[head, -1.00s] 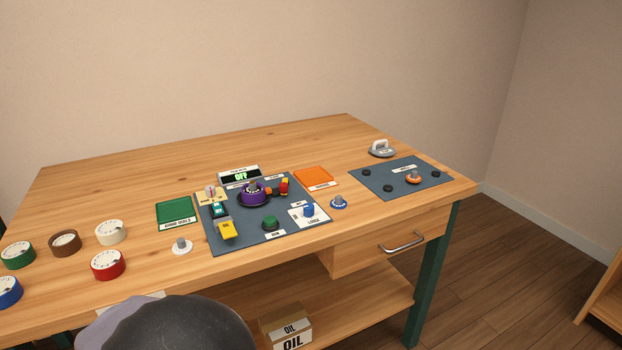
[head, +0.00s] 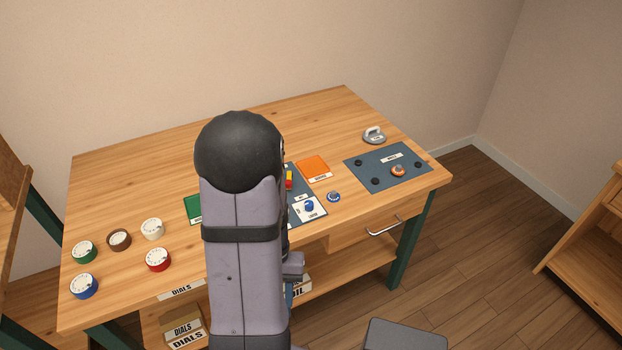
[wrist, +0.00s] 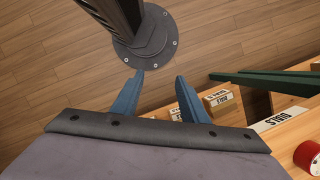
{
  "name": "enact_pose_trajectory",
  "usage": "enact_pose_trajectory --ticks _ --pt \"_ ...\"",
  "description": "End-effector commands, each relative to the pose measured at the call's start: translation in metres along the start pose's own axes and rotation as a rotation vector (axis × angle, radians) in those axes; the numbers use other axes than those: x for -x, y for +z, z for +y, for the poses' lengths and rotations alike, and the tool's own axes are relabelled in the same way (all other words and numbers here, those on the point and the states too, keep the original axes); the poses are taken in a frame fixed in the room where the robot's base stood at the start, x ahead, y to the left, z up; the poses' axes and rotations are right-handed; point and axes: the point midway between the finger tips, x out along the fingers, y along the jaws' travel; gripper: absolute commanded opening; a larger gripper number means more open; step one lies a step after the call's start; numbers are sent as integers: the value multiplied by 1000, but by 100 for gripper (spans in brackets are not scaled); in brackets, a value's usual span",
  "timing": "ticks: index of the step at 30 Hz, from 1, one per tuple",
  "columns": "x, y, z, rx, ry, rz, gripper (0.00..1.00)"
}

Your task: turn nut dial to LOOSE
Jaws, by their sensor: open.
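The blue nut dial (head: 309,206) sits on its white labelled plate (head: 318,211) at the right end of the dark blue-grey panel in the head view. Its pointer and the lettering are too small to read now. My arm rises in front of the table and hides most of that panel. In the wrist view, my gripper (wrist: 166,92) is open and empty. Its two blue fingers are apart and point over the floor in front of the table, away from the dial.
Several round dials, including a red one (head: 158,259), stand at the table's left. A second panel (head: 366,159) with an orange knob (head: 398,170) lies at the right. Labelled boxes (head: 184,327) sit on the lower shelf. The table's back is clear.

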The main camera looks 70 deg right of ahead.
Motion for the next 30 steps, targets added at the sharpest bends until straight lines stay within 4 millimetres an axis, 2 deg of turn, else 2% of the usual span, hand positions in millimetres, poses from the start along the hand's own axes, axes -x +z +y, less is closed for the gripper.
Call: enact_pose_trajectory --ticks 1,10,13,15,17,21,24,26,30 --pt "26 -1 10 -65 -27 -3 40" --pt "85 -46 65 -484 -184 32 40" --pt "102 -75 86 -690 -251 62 40" --pt "107 -104 93 -837 -301 89 40" --pt "112 -133 94 -957 -347 117 40" --pt "157 -190 99 -1255 -488 185 40" --pt "184 -216 100 -1472 -596 186 40" --pt "193 -224 99 -1599 -649 160 40" --pt "196 -226 95 -1843 -716 70 40"
